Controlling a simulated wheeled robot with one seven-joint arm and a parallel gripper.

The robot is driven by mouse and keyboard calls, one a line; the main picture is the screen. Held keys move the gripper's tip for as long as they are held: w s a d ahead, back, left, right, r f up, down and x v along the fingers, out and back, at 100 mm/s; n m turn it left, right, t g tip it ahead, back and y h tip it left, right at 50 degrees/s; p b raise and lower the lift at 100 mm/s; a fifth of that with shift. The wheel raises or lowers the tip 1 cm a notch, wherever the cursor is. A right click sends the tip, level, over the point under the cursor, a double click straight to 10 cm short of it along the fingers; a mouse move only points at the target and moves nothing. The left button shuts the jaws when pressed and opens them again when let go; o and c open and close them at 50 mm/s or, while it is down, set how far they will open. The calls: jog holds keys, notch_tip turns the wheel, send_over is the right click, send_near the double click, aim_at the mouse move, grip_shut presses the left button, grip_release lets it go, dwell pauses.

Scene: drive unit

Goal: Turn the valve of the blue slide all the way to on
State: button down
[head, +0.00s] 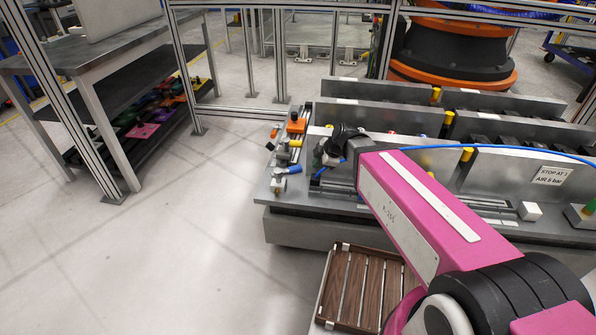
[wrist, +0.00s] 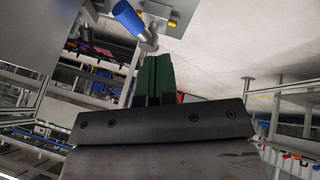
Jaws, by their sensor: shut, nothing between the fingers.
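The blue valve handle (head: 293,169) is at the near left end of the grey machine bed, on a silver fitting. In the wrist view the blue handle (wrist: 128,17) shows at the top, slanting up and left from its silver valve body (wrist: 148,42). My gripper (wrist: 155,58) has green fingers, pressed together with nothing between them. In the wrist view the fingertips appear just below the valve body; I cannot tell whether they touch it. In the head view my wrist hangs over the bed right of the valve, and the fingers are mostly hidden.
More valves stand behind, one beside an orange block (head: 297,124). Upright grey plates (head: 400,118) rise to the right, with a blue hose (head: 440,147) along them. A slatted wooden crate (head: 345,285) lies in front of the bed. The floor to the left is clear up to a shelved bench (head: 90,60).

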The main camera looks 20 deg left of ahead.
aim_at(296, 167)
jog(key=w+a+f+n, duration=0.1)
jog(key=w+a+f, duration=0.3)
jog(key=a+f, duration=0.5)
dwell(0.3)
jog(key=shift+w+a, duration=0.1)
jog(key=shift+w, duration=0.15)
dwell(0.4)
jog(key=shift+w+a, duration=0.2)
jog(key=shift+w, duration=0.35)
jog(key=shift+w+a, duration=0.2)
jog(key=shift+w, duration=0.3)
jog(key=shift+w+a, duration=0.75)
jog(key=shift+w, duration=0.15)
